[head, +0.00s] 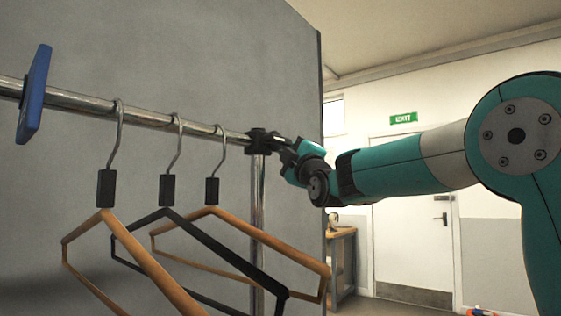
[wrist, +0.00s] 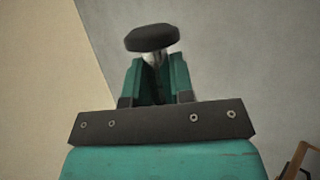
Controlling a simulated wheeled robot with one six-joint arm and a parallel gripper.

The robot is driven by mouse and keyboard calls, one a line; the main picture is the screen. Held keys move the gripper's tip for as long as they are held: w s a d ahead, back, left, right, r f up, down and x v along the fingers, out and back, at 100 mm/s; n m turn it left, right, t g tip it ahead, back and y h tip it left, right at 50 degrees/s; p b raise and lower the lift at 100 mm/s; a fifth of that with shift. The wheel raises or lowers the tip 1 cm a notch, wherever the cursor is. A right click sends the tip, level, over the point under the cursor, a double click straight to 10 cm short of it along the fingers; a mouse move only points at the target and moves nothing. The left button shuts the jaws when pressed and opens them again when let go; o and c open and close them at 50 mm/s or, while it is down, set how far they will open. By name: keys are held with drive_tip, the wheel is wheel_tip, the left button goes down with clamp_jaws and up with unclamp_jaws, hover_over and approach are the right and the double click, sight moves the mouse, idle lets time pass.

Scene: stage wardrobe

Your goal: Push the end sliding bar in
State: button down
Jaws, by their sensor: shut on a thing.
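The end sliding bar (head: 279,140) shows as a short bright metal piece beside the black clamp at the right end of the rail (head: 150,117). My gripper (head: 290,153) is at this end of the rail, shut on the bar. In the wrist view, my gripper (wrist: 155,75) has its two teal fingers closed around a short metal stem. A black end knob (wrist: 152,38) sits just beyond the fingertips. The fingers hide much of the bar, so how far it sticks out cannot be told.
Three hangers, the front wooden one (head: 150,262) among them, hang on the rail left of the upright post (head: 258,190). A grey panel (head: 220,60) stands behind. A white door (head: 412,240) is at the back.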

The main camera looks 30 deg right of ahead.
drive_tip(key=c, duration=1)
unclamp_jaws()
drive_tip(key=b+v, duration=0.4)
drive_tip(key=v, duration=1.3)
drive_tip(key=shift+s, duration=0.15)
drive_tip(key=shift+f, duration=0.1)
